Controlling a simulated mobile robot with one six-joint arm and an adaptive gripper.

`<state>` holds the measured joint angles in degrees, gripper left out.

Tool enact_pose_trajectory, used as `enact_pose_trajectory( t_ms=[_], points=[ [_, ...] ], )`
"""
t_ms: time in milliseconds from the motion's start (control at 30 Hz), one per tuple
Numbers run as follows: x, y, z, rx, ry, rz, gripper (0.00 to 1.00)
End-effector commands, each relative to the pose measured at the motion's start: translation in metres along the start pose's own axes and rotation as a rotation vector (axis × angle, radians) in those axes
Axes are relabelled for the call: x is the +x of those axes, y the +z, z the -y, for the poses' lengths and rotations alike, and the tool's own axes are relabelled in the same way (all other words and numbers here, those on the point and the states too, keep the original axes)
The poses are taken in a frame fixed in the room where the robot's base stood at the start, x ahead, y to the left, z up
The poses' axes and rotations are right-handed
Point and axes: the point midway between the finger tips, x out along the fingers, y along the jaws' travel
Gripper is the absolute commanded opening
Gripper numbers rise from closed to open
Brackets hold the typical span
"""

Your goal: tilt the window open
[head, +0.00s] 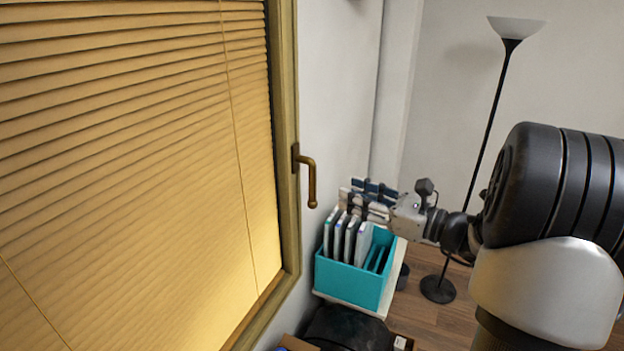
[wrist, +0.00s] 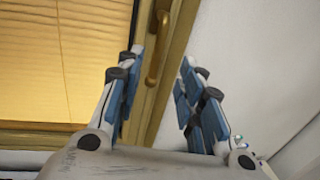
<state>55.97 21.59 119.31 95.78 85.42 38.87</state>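The window (head: 140,170) fills the left of the head view, with a wooden frame (head: 287,130) and lowered yellow blinds. Its sash looks closed. The brass handle (head: 311,180) is on the right side of the frame, its lever pointing down. In the wrist view the handle (wrist: 156,62) shows between the two fingers, beyond their tips. My gripper (head: 352,195) is to the right of the handle in the head view, its fingers pointing left toward the window. It is open and empty, and it is apart from the handle. The wrist view also shows the blue-padded fingers (wrist: 159,62) spread.
A teal box (head: 350,281) with several upright thin items stands on a white surface below my gripper. A dark rounded object (head: 345,330) is in front of it. A floor lamp (head: 497,80) stands behind at the right. The white wall (head: 340,90) beside the frame is bare.

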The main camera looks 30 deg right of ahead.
Motion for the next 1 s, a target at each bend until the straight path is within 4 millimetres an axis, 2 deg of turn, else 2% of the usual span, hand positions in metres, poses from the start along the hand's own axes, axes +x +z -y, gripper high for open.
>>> enact_pose_trajectory(
  t_ms=[33,300,500,700,1000],
  points=[
    [0.013,0.0,-0.002,0.0,0.006,0.001,0.34],
    [0.071,-0.001,-0.002,0.0,0.006,-0.001,0.34],
    [0.103,0.0,-0.001,-0.001,0.004,-0.001,0.34],
    [0.116,-0.001,-0.001,0.0,0.001,-0.002,0.34],
    [0.117,0.0,-0.001,0.0,0.001,-0.001,0.33]
  ],
)
